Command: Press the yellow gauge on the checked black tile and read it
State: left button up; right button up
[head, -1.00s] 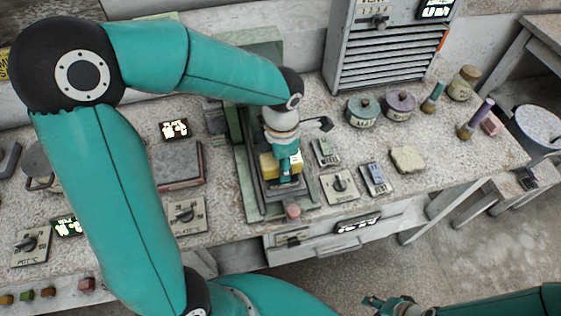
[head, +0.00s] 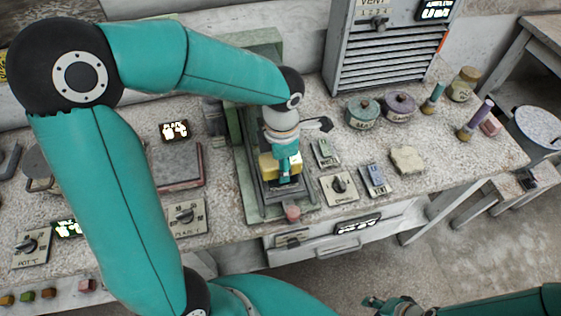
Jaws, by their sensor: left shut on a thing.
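My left gripper (head: 286,158) points down over the green press stand (head: 245,165) near the middle of the table. It is shut on the yellow gauge (head: 268,164), whose yellow body shows beside and below the fingers. The gauge is over a dark plate (head: 283,194) on the stand's base. The gripper hides much of the gauge, so I cannot see its face, any checked black tile under it, or whether they touch. My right gripper (head: 375,303) is at the bottom edge, low in front of the table; its fingers are too small to read.
A grey vented cabinet (head: 385,60) stands at the back. Two lidded jars (head: 363,109), a pale lump (head: 407,159) and small labelled blocks (head: 374,179) lie right of the stand. A dial plate (head: 340,187) is close by. A flat plate device (head: 177,164) is left.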

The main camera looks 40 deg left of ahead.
pick_arm(q)
jog(key=shift+w+r+p, duration=0.1)
jog(key=shift+r+p, duration=1.5)
jog(key=shift+r, duration=1.65)
jog(key=shift+r, duration=0.1)
